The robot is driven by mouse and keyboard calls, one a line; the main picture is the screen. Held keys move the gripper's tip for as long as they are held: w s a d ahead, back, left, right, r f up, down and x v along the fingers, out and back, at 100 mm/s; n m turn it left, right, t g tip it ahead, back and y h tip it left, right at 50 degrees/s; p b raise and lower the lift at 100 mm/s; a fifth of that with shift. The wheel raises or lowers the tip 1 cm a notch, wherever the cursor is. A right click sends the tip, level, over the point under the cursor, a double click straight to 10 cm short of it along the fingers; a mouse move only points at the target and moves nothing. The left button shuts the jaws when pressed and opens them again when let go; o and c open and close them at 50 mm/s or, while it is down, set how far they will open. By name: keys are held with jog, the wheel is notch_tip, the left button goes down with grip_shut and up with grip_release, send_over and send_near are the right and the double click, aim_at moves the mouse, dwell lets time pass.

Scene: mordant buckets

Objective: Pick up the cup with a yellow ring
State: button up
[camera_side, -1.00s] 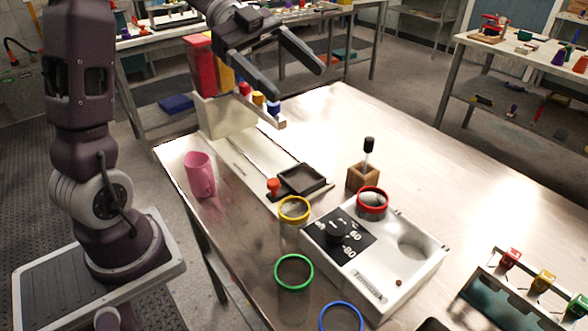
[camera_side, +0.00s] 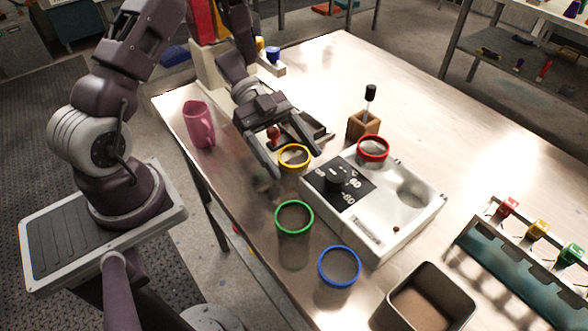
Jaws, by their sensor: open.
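The cup with a yellow ring (camera_side: 294,157) is a clear cup standing on the metal table, just left of the white control box. Its yellow rim faces up. My gripper (camera_side: 297,165) is open and comes down at this cup from the upper left. One finger shows to the left of the cup and the other passes near its right rim. I cannot tell whether the fingers touch it. The cup's lower body is partly hidden and hard to make out.
A green-ringed cup (camera_side: 294,218) and a blue-ringed cup (camera_side: 339,267) stand nearer. A red-ringed cup (camera_side: 373,149) sits in the white box (camera_side: 376,216). A pink mug (camera_side: 199,125), wooden block (camera_side: 363,125), empty square bin (camera_side: 429,299) and vial rack (camera_side: 520,262) surround them.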

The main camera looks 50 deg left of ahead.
jog(key=shift+d+f, duration=0.2)
jog(key=shift+d, duration=0.3)
jog(key=c, duration=1.5)
